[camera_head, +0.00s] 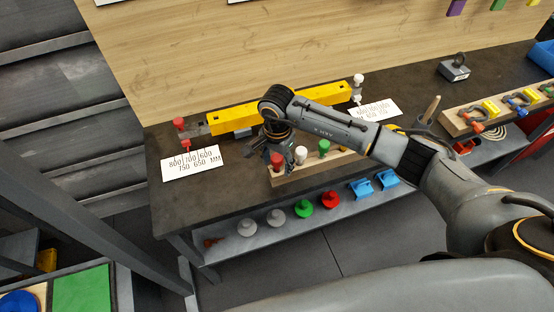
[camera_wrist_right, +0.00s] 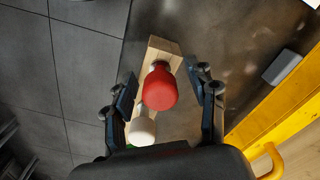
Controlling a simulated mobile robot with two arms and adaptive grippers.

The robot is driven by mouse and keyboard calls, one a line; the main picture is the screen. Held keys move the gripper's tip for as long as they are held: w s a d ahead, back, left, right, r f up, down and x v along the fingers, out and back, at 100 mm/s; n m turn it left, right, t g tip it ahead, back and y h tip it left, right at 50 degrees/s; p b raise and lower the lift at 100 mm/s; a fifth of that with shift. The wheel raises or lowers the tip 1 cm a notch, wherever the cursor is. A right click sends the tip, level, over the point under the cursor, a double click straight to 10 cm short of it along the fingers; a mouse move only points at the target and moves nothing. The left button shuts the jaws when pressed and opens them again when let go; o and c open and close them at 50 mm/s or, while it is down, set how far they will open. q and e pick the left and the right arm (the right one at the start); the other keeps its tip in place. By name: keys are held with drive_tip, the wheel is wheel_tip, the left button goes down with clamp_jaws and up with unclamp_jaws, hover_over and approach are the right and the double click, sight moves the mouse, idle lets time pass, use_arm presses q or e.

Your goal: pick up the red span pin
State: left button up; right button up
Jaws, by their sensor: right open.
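A red pin (camera_head: 277,162) with a rounded head stands at the left end of a wooden block (camera_head: 283,180) at the bench front. In the right wrist view the same red pin (camera_wrist_right: 160,88) stands between the fingers, with clear gaps on both sides. My right gripper (camera_head: 278,154) is open and points down over that end of the block; it also shows in the wrist view (camera_wrist_right: 167,80). A white pin (camera_head: 300,154) and a green pin (camera_head: 323,147) stand in the same block. My left gripper is not in view.
A number card (camera_head: 192,163) lies front left. The lower shelf (camera_head: 275,228) holds coloured knobs and blue parts.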

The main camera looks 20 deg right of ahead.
clamp_jaws()
drive_tip(key=shift+r, duration=0.15)
drive_tip(key=shift+w+r+b, duration=0.1)
drive_tip(key=shift+r+b, duration=0.2)
drive_tip(key=shift+r, duration=0.1)
wheel_tip(320, 180, up, 8)
drive_tip(key=b, duration=0.3)
drive_tip(key=shift+r, duration=0.5)
